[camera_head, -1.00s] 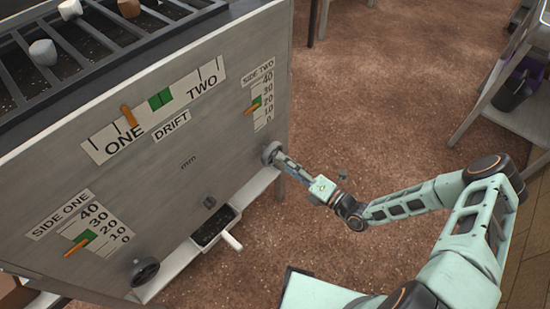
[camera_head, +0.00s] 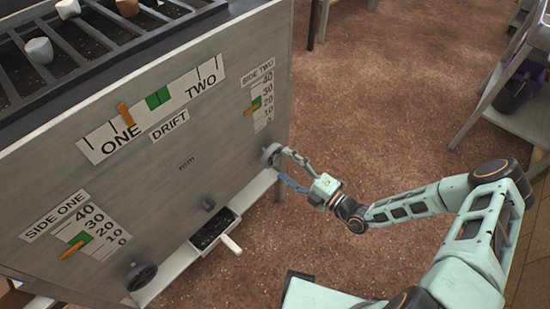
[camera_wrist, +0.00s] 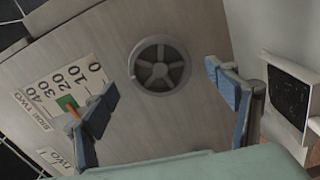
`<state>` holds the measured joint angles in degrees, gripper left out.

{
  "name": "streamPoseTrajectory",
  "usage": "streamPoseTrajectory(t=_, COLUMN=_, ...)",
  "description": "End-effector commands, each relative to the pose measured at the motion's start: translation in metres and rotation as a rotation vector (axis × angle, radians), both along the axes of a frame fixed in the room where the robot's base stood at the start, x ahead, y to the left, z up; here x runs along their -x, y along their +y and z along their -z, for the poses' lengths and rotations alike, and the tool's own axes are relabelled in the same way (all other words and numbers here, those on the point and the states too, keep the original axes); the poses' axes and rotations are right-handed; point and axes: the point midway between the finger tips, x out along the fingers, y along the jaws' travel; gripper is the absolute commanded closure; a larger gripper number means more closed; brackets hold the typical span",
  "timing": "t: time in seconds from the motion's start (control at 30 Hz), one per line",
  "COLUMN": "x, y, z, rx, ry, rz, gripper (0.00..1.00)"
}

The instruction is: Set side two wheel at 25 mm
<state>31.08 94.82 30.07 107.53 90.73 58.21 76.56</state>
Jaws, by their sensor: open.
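The side two wheel (camera_head: 270,155) is a grey spoked handwheel on the right part of the metal panel. It shows whole in the wrist view (camera_wrist: 160,65). The side two scale (camera_head: 265,97) is above it, marked 0 to 40. Its orange pointer (camera_head: 252,110) sits at the lower edge of the green mark (camera_head: 256,102), near 20; the exact reading is too small to tell. In the wrist view the scale (camera_wrist: 60,85) lies left of the wheel. My gripper (camera_head: 282,165) is open in front of the wheel, its blue fingers (camera_wrist: 161,85) spread either side, apart from the rim.
The drift scale (camera_head: 152,108) and side one scale (camera_head: 76,230) are on the same panel. The side one wheel (camera_head: 141,276) is at lower left. A tray with a white handle (camera_head: 231,244) juts out below. Open brown floor (camera_head: 380,100) lies to the right.

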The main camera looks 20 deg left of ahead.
Motion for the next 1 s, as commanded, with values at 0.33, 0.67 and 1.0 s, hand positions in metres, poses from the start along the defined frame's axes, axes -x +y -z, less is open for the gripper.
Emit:
streamPoseTrajectory(t=0.33, x=-0.006, y=0.016, z=0.001, rx=0.0, ry=-0.001, rz=-0.001, gripper=0.2)
streamPoseTrajectory(t=0.67, x=-0.012, y=0.032, z=0.001, rx=0.001, ry=-0.001, rz=-0.002, gripper=0.2)
streamPoseTrajectory(t=1.0, x=-0.014, y=0.035, z=0.0, rx=0.001, ry=-0.001, rz=0.0, gripper=0.22)
